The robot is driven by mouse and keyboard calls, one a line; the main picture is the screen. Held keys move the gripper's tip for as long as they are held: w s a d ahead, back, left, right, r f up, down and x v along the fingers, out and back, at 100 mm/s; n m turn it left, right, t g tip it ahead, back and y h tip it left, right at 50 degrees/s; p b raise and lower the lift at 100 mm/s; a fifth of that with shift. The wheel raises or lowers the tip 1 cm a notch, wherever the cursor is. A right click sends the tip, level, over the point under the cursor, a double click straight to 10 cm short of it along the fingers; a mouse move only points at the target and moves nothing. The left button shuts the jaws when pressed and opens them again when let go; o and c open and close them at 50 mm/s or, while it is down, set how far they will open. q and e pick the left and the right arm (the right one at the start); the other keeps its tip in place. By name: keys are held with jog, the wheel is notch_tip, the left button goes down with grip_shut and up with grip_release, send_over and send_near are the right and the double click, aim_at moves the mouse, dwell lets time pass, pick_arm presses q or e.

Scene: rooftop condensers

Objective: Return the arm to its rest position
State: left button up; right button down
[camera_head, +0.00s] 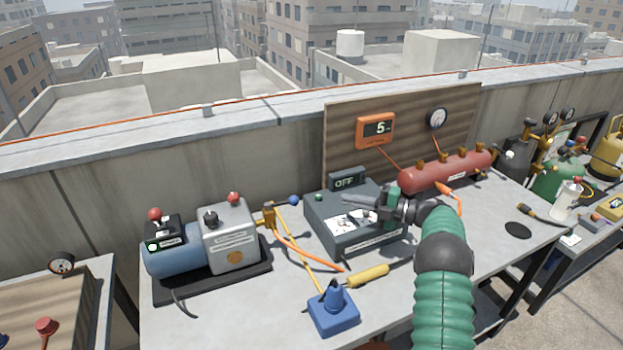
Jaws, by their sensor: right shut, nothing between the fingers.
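My right arm, in a green ribbed sleeve, rises from the lower right of the head view over the bench. My right gripper (362,201) points left, above the dark grey box (345,238) with a display reading "OFF" (347,180). Its fingers are shut with nothing between them. The gripper hides part of the box's top; I cannot tell whether it touches it. My left gripper is not in view.
On the workbench (210,318) stand a blue and grey pump (231,238), a blue block (333,310), a yellow cylinder (368,277) and a red manifold (447,171). Hoses cross the middle. A board (450,103) stands behind. Bare bench lies at front left.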

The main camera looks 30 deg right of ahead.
jog(key=shift+a+r, duration=0.15)
jog(key=w+a+r+m+t+h+p, duration=0.2)
jog(key=w+a+r+m+h+p, duration=0.35)
jog(key=w+r+m+h, duration=0.55)
jog(key=s+a+f+m+g+p, duration=0.1)
jog(key=s+a+f+m+g, duration=0.3)
jog(key=s+a, duration=0.4)
jog(key=s+a+f+m+g+p, duration=0.2)
jog(key=s+a, duration=0.6)
jog(key=s, duration=0.8)
jog(key=s+a+f+m+g+y+p, duration=0.1)
jog(key=s+a+f+m+g, duration=0.4)
jog(key=s+f, duration=0.5)
jog(key=s+a+g+p, duration=0.1)
jog(key=s+a+g, duration=0.1)
jog(key=a, duration=0.1)
jog(key=shift+s+a+m+g, duration=0.15)
jog(key=shift+s+m+g, duration=0.15)
jog(key=shift+s+m, duration=0.1)
jog(key=shift+w+a, duration=0.1)
jog(key=shift+a+r, duration=0.1)
jog(key=shift+a, duration=0.1)
